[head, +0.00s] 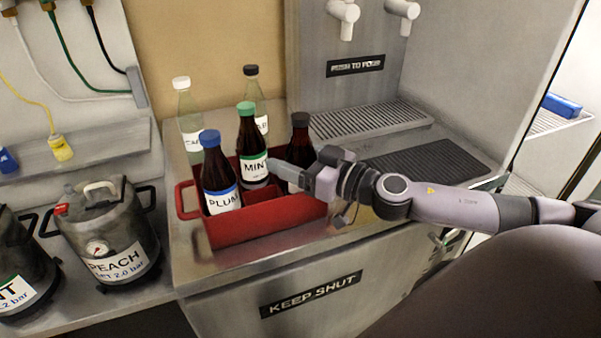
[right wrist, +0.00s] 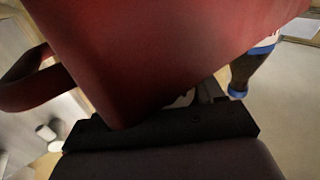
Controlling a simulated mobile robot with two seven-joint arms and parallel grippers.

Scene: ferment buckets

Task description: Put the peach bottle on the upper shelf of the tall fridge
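No bottle shows a readable peach label. A dark bottle with a black cap (head: 300,124) stands at the right of the red crate (head: 225,232); my right gripper (head: 288,176) is in front of it and hides most of its label. I cannot tell whether the fingers touch or grip it. The right wrist view shows the crate's red wall (right wrist: 150,50) very close, above the dark gripper part. A bright shelved space at the right edge, perhaps the tall fridge, has a wire shelf (head: 545,124). My left gripper is not in view.
The crate also holds the plum bottle (head: 217,170) and mint bottle (head: 247,140). Clear bottles with white (head: 187,105) and black caps (head: 253,90) stand behind. A peach keg (head: 108,240) is at left. A blue object (head: 562,104) lies on the wire shelf. Drip grates (head: 365,120) are clear.

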